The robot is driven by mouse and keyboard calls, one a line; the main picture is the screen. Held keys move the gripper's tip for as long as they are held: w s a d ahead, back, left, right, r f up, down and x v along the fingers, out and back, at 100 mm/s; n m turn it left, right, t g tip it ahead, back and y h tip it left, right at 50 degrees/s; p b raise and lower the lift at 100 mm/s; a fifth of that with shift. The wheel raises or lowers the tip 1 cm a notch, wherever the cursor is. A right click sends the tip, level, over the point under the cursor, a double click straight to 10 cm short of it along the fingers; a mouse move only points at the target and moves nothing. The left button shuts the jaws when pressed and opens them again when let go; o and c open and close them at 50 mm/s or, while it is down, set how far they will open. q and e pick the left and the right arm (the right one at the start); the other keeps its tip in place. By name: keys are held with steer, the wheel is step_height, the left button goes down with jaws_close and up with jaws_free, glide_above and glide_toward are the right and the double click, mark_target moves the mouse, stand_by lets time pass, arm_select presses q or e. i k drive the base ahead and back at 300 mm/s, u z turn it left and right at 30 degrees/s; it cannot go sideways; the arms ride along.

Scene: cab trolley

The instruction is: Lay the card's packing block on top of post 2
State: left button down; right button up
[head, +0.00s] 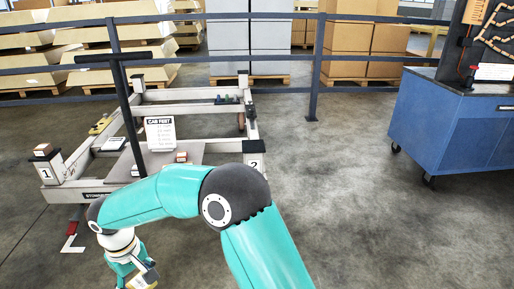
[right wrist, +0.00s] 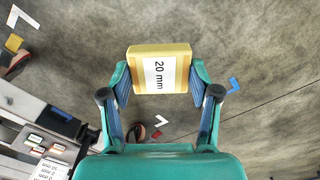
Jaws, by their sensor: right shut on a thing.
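My right gripper (right wrist: 160,85) is shut on a yellow block (right wrist: 137,57) labelled "20 mm" in the right wrist view. In the head view the right gripper (head: 140,275) is low at the bottom left, in front of the trolley and off to the left of post 2, with a yellow bit of the block at the frame's edge. Post 2 (head: 254,160) is the trolley's near right corner post, marked "2". Post 1 (head: 46,173) is at the near left. The white card (head: 160,133) headed "CAB FEET" stands on the trolley; its lines are too small to read. My left gripper is out of view.
Small blocks (head: 181,157) lie near the card, and another block (head: 42,150) sits on post 1. The trolley's upright handle (head: 128,110) rises at the left. A blue cabinet (head: 450,125) stands at right. A railing (head: 315,60) runs behind; the floor between is clear.

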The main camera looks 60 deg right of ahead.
mark_target(253, 146)
steer(key=u, duration=1.1)
steer(key=i, duration=0.1)
steer(key=z, duration=2.65)
steer(key=i, duration=1)
steer(key=u, duration=0.2)
